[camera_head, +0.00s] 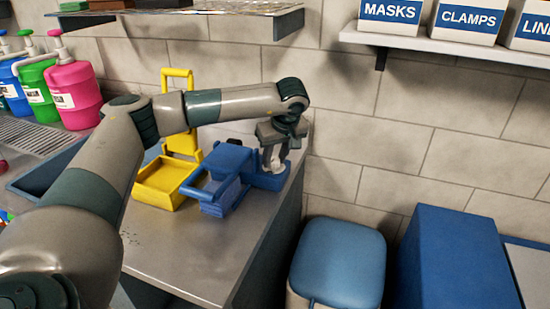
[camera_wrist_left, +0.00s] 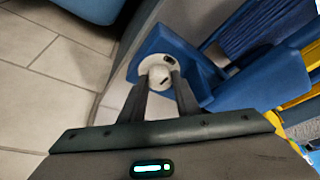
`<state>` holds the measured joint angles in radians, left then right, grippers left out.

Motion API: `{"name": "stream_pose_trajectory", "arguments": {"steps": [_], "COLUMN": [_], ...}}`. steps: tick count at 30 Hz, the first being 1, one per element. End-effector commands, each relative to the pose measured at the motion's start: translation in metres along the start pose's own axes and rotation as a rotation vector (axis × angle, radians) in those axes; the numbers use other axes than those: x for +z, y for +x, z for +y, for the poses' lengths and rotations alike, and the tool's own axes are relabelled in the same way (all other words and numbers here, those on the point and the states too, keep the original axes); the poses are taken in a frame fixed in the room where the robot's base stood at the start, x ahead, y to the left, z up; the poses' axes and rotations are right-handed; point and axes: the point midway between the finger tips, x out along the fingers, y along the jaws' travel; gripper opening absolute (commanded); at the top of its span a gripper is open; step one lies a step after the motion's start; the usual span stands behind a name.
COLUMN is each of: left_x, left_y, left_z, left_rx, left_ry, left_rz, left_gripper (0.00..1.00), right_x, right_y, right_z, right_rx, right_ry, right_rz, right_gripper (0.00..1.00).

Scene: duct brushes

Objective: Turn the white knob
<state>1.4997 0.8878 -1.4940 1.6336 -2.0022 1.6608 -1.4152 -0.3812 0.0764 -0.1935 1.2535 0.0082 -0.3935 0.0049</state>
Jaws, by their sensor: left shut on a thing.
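A white knob (camera_wrist_left: 158,76) sits on a blue device (camera_wrist_left: 168,45), with a round white base around it, in the left wrist view. My left gripper (camera_wrist_left: 160,88) is shut on the knob, one finger on each side. In the head view the blue device (camera_head: 228,163) stands near the right end of the metal counter, and my left gripper (camera_head: 272,160) reaches down to its right end from above. The knob is mostly hidden by the fingers there. My right gripper is not in view.
A yellow device (camera_head: 160,186) stands left of the blue one on the counter (camera_head: 205,250). Pink (camera_head: 75,95) and green pump bottles (camera_head: 38,92) stand at the far left. A blue-lidded bin (camera_head: 338,262) is on the floor right of the counter. Shelves hang on the wall above.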

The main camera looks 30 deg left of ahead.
Motion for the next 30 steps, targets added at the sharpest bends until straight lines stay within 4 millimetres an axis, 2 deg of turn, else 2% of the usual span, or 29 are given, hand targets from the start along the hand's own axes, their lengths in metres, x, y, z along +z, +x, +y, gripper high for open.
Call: {"name": "stream_pose_trajectory", "arguments": {"steps": [8,9,10,11,23,30], "left_x": [0.0006,0.0006,0.0006,0.0006,0.0001,0.0], "left_y": [0.0001,0.0001,0.0001,0.0001,-0.0004,-0.0016], "left_z": [0.0001,0.0001,0.0001,0.0001,0.0003,0.0019], "left_rx": [0.0,0.0,0.0,0.0,-0.008,-0.053], "left_ry": [0.002,0.002,0.001,0.001,-0.018,-0.126], "left_rz": [-0.001,-0.001,-0.001,-0.001,0.0,-0.001], "left_gripper": [0.07,0.39,0.46,0.47,0.47,0.47], "right_x": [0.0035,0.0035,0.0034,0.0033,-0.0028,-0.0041], "right_y": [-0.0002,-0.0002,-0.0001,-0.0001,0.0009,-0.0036], "right_z": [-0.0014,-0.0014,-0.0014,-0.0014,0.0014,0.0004], "right_rx": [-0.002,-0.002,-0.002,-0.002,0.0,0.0], "right_ry": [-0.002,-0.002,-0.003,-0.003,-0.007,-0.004], "right_rz": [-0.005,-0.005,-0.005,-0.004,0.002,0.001], "right_gripper": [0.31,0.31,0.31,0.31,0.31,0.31]}}
